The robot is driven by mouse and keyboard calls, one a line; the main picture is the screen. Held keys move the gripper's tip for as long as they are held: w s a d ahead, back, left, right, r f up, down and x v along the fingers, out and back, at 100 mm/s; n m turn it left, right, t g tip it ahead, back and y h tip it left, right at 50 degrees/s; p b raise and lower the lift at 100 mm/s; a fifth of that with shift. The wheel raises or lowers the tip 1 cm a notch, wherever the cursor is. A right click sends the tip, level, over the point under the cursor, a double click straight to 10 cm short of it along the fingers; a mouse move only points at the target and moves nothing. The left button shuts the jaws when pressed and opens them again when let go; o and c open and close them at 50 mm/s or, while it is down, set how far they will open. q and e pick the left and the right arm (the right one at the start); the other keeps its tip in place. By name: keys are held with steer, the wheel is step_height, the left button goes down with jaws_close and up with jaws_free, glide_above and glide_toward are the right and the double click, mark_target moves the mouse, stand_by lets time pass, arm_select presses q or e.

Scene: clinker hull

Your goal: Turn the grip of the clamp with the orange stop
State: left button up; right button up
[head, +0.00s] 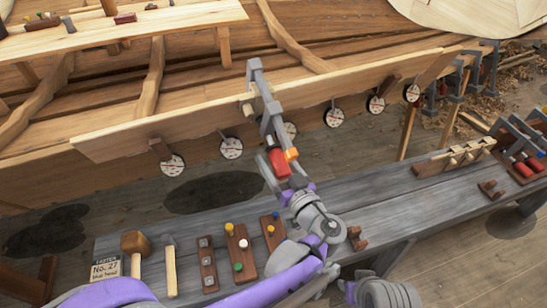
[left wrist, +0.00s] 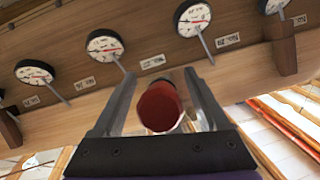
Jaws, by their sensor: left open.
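The clamp (head: 266,100) is a grey metal frame hooked over the upper edge of a long plank on the hull. Its orange stop (head: 291,154) sits low on the frame, beside the red grip (head: 279,166). My left gripper (head: 272,160) is at the grip, reaching up from below. In the left wrist view the round red end of the grip (left wrist: 158,107) lies between the two fingers of my open left gripper (left wrist: 160,78). Whether either finger touches the grip is hard to tell. My right gripper is not in view.
Several round dials (head: 232,148) hang along the plank (head: 190,110). More red-gripped clamps stand in a rack (head: 520,150) at the right.

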arm_select(q)
steer(key=shift+s, duration=0.1)
steer(key=shift+c, duration=0.3)
jaws_close()
steer(key=shift+y, duration=0.3)
steer(key=shift+a+r+m+g+y+p, duration=0.15)
steer(key=shift+m+g+y+p, duration=0.35)
steer(key=shift+m+y, duration=0.4)
steer(key=m+y, duration=0.1)
steer(key=m, duration=0.1)
steer(key=m+y, duration=0.1)
steer(key=shift+s+a+r+y, duration=0.15)
steer(key=shift+s+a+y, duration=0.05)
steer(key=shift+s+y, duration=0.1)
steer(key=shift+g, duration=0.3)
